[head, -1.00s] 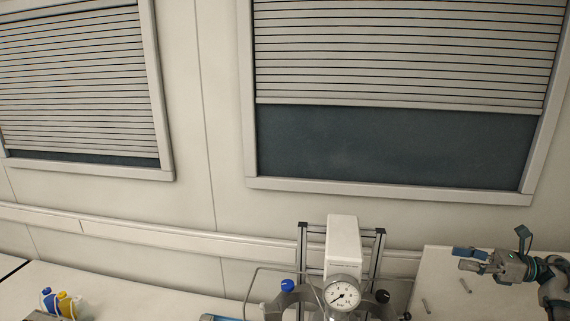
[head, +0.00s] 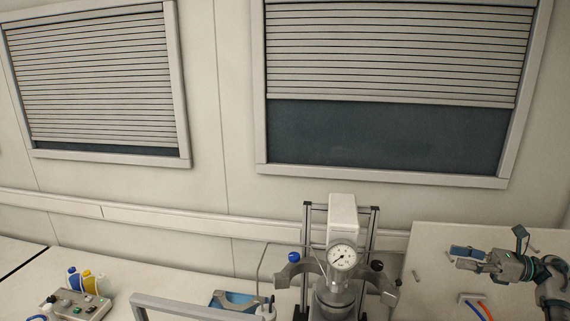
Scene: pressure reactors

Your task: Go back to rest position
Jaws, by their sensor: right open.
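My right gripper (head: 468,256) is at the lower right of the head view, its arm coming in from the right edge. It points left above the light table (head: 428,240), with its jaws open and nothing visible between them. The reactor with its round pressure gauge (head: 341,257) stands left of it at the bottom middle, apart from the gripper. My left gripper is not in view.
A control box with buttons (head: 78,308) and blue and yellow bottles (head: 91,283) stand at the lower left. A blue tray (head: 232,300) lies left of the reactor. The wall behind has two shuttered windows.

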